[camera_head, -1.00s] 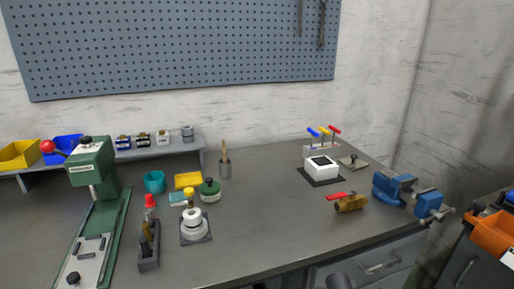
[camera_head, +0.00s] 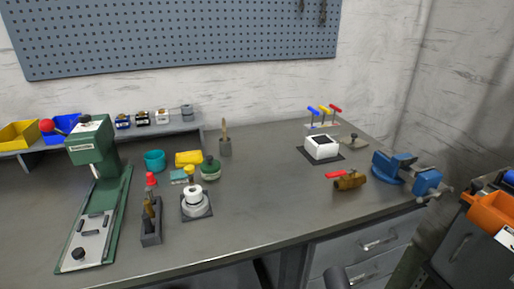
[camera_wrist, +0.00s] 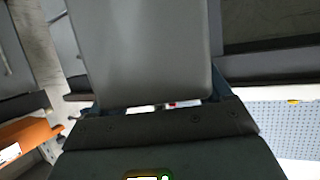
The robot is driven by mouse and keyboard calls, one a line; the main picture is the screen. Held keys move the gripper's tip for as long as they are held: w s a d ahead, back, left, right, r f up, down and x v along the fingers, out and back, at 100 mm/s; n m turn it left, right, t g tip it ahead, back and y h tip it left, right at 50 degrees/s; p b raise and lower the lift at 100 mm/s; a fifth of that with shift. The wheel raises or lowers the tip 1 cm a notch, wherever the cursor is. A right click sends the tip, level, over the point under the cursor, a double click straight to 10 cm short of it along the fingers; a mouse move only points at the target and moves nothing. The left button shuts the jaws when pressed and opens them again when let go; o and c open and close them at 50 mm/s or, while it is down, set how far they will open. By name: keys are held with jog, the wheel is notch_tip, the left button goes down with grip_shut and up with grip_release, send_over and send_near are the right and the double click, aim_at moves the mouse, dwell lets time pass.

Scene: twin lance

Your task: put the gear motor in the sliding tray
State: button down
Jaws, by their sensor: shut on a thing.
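In the wrist view my gripper (camera_wrist: 160,112) fills the lower middle as a dark body with blue edges. It is shut on a large smooth grey thing (camera_wrist: 145,50), which covers the upper middle. The grey thing is too close to tell for sure that it is the gear motor, and the fingertips are hidden. No gear motor can be made out on the bench. A green press (camera_head: 92,150) stands at the left; a grey plate (camera_head: 88,238) with a black knob lies on its base and may be the sliding tray.
The workbench (camera_head: 255,215) has a clear middle. A dark holder (camera_head: 151,233) and a white round part (camera_head: 194,195) stand right of the press. A brass valve (camera_head: 350,181), a white box (camera_head: 321,152) and a blue vise (camera_head: 392,168) are at the right. Closed drawers (camera_head: 340,258) are below.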

jog(key=shift+s+d+f, duration=0.15)
jog(key=shift+s+f, duration=0.55)
jog(key=shift+s, duration=0.05)
